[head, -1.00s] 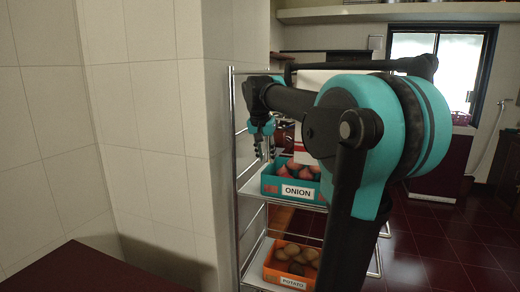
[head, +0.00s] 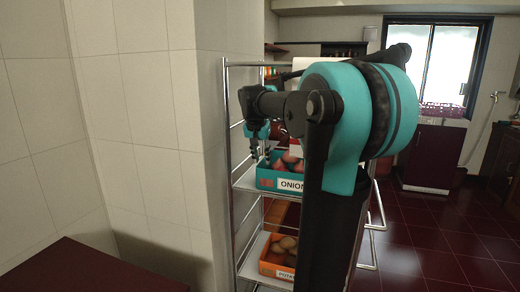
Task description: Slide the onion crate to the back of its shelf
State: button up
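The onion crate (head: 265,183) is a teal box with a white ONION label, partly hidden by my arm. It holds reddish onions (head: 290,160) and stands on the upper visible tier of a wire shelf (head: 244,180). My gripper (head: 260,158) points down over the crate's left end, fingertips close to its rim. Its two small fingers look apart, with nothing seen between them. I cannot tell whether they touch the crate.
An orange potato crate (head: 268,269) stands on the tier below. A metal shelf post (head: 227,130) and a tiled wall corner (head: 190,100) are close on the left. A dark red surface (head: 80,270) is at the lower left. Open tiled floor (head: 430,240) lies to the right.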

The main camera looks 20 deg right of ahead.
jog(key=shift+x, duration=2.95)
jog(key=shift+c, duration=0.4)
grip_shut()
